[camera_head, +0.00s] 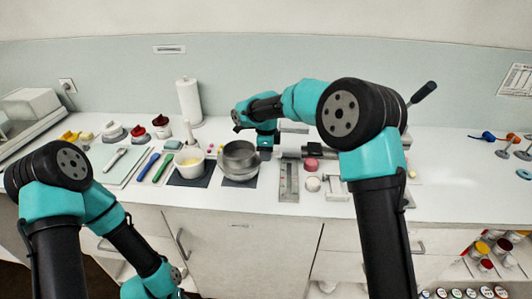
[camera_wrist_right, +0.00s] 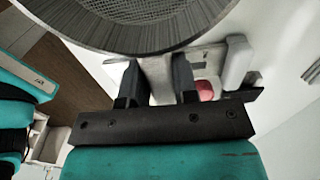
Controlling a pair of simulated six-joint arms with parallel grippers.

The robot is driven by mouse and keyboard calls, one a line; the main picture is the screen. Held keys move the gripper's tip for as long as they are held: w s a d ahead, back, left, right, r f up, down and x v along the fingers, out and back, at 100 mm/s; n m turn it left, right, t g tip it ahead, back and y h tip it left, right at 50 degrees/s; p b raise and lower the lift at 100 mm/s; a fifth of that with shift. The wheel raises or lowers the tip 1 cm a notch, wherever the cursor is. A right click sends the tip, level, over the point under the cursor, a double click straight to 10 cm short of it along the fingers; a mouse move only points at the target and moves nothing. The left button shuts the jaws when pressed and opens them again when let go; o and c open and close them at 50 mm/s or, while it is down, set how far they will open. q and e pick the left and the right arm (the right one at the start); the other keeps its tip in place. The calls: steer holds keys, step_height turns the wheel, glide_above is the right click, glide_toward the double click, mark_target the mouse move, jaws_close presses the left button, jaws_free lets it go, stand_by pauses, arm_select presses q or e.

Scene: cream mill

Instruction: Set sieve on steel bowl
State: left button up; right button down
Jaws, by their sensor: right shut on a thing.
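The sieve (camera_head: 239,150) is a round grey ring with a ribbed wall; its mesh shows in the right wrist view (camera_wrist_right: 150,10). In the head view it is over the steel bowl (camera_head: 238,177), which stands on a dark mat. I cannot tell whether the sieve rests on the rim or hangs just above it. My right gripper (camera_head: 264,150) is at the sieve's right side. In the right wrist view its fingers (camera_wrist_right: 158,85) are closed on a pale grip piece at the sieve's edge. My left arm is low at the left; its gripper is out of view.
A white bowl with yellow contents (camera_head: 190,162) stands close to the left of the steel bowl. A paper roll (camera_head: 189,102) stands behind. A steel plate (camera_head: 289,182) and a pink round piece (camera_head: 311,163) lie to the right.

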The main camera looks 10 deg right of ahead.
steer(key=shift+f, duration=0.65)
stand_by(0.9)
steer(key=c, duration=0.8)
jaws_free()
step_height(320, 180, up, 17)
steer(key=shift+r, duration=0.2)
